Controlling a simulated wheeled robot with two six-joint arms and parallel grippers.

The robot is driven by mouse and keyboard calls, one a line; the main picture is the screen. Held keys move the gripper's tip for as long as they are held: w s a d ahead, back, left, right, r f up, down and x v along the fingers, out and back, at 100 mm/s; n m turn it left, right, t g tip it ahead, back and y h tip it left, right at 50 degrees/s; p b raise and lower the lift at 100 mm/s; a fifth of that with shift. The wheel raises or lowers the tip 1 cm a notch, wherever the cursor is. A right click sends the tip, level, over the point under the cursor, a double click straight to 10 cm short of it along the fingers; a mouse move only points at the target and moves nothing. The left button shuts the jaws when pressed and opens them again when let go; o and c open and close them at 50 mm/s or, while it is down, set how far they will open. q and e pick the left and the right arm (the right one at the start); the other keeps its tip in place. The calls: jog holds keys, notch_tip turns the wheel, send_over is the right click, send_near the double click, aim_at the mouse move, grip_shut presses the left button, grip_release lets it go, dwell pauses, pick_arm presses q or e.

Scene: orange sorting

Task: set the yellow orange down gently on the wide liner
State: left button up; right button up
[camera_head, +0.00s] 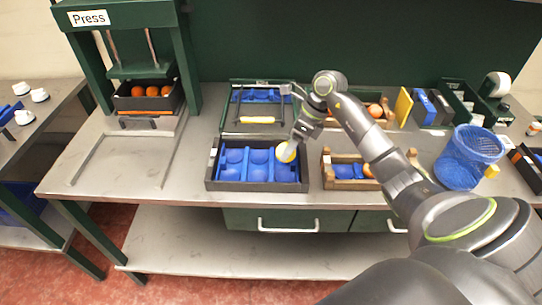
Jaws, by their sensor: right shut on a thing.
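The yellow orange (286,152) is in my right gripper (289,143), at the upper right part of the wide dark tray (210,170). The tray holds a blue liner (259,171) with several round cups. My right gripper is shut on the yellow orange from above, and its fingers hide part of the fruit. I cannot tell whether the fruit touches the liner. The liner cups to the left look empty. My left gripper is not in view.
A wooden crate (342,184) with a blue liner and an orange fruit stands right of the tray. A green case (228,110) is behind. A blue mesh basket (462,160) stands at the right. The press (140,55) holds several oranges. The counter left of the tray is clear.

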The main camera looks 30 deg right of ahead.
jog(key=shift+w+d+f, duration=0.1)
jog(key=shift+f, duration=0.1)
jog(key=shift+d+f, duration=0.1)
jog(key=shift+f, duration=0.15)
jog(key=shift+f+b, duration=0.25)
jog(key=shift+b, duration=0.05)
jog(key=shift+f, duration=0.35)
notch_tip(320, 180, down, 2)
jog(key=shift+f+b, duration=0.2)
jog(key=shift+b, duration=0.55)
notch_tip(320, 180, down, 2)
jog(key=shift+b, duration=0.8)
jog(key=shift+f+b, duration=0.7)
jog(key=shift+b, duration=0.05)
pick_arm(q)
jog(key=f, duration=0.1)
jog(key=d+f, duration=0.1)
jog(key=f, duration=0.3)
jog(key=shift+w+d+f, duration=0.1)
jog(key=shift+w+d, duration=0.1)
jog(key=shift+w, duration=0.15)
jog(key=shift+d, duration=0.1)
